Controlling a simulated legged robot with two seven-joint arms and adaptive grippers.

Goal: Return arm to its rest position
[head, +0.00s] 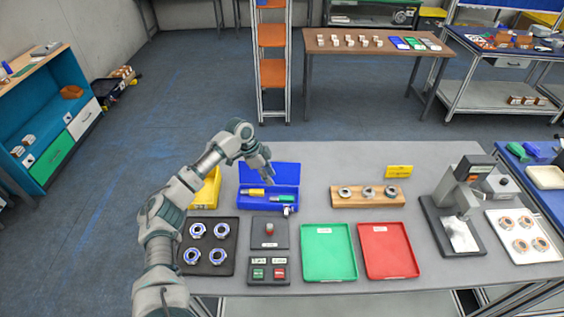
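My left arm comes in from the lower left and reaches over the left part of the grey table (320,160). My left gripper (266,178) points down in front of the open lid of a blue case (285,172). A yellow-handled item (255,192) and a green-handled item (282,198) lie in the case. I see nothing clearly held in the gripper, but its fingers are too small to tell whether they are apart. My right gripper is not in view.
A yellow bin (208,190) stands partly behind my arm. In front are a black tray (208,268) with ring parts, a button box (269,272), a green tray (329,231) and a red tray (389,231). A wooden block (339,202) and a press-like device (443,205) stand to the right.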

